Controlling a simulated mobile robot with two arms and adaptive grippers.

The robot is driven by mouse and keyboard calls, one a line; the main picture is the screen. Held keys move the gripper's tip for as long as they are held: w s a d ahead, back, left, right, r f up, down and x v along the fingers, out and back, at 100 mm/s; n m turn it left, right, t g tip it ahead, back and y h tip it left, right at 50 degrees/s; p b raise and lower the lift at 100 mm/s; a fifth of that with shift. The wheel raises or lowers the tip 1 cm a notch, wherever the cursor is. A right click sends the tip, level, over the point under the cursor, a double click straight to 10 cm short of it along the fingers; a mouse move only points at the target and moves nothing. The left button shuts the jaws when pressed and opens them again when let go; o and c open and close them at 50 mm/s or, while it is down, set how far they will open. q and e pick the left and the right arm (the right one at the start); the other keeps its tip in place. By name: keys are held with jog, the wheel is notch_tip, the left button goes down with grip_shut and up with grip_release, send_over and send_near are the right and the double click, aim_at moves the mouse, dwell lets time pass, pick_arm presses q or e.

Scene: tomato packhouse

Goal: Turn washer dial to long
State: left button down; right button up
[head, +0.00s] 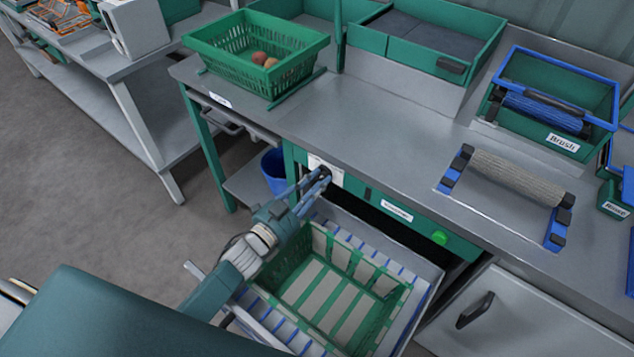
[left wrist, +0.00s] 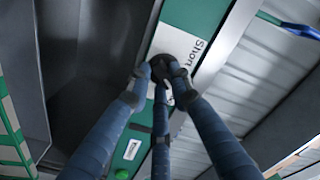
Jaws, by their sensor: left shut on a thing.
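The washer is built into the bench, with a green front panel (head: 369,200). Its dark dial (head: 325,170) sits at the panel's left end on a white label plate (head: 336,176). My left gripper (head: 321,174) reaches up to the panel and is shut on the dial. In the left wrist view the fingers (left wrist: 160,74) close around the dark dial, and the word "Short" shows on the plate (left wrist: 180,45) beside it. The fingers hide most of the dial, so where it points cannot be told. My right gripper is not in view.
Below the panel a tray is pulled out, holding an empty green crate (head: 377,304) under my left arm. A green button (head: 439,237) sits right of the dial. On the bench are a green basket (head: 225,70) with fruit and a roller brush (head: 518,178). A blue bin (head: 272,172) stands below.

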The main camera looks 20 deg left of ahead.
pick_arm(q)
jog(key=shift+m, duration=0.3)
jog(key=c, duration=1.5)
grip_release()
jog(key=shift+c, duration=0.2)
jog(key=shift+r, duration=0.1)
